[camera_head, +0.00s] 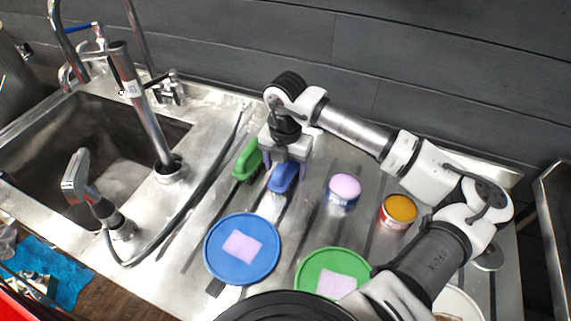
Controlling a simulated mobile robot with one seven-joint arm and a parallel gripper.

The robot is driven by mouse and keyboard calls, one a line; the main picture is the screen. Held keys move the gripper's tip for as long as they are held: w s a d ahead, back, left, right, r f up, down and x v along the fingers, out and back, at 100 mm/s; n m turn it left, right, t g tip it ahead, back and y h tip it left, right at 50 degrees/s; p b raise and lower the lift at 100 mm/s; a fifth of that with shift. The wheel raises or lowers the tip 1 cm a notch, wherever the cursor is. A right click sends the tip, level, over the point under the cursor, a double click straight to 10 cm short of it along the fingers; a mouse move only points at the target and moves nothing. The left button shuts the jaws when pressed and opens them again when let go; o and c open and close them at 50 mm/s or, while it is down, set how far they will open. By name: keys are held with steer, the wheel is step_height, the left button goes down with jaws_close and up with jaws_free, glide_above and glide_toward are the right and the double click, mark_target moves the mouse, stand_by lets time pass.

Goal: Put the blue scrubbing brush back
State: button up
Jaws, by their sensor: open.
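The blue scrubbing brush (284,177) is on the steel drainboard (185,232), right beside a green brush (248,160). My gripper (285,167) is right above the blue brush, with its fingers pointing down on either side of the brush's top. The gripper is open. My gripper hides part of the brush's upper end, and I cannot tell whether the fingers touch it. A blue round lid (213,250) with a pink square on it lies in front of the brush. A green round lid (305,275) with a pink square lies to its right.
An open tin with a pink top (344,187) and one with an orange top (399,209) stand right of the brush. The sink (100,140), tap (135,90) and sprayer hose (200,190) are at left. A dark panelled wall (350,50) closes the back.

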step_height(320, 180, up, 12)
steer(key=b, duration=0.3)
steer(key=shift+r, duration=0.1)
stand_by(1.2)
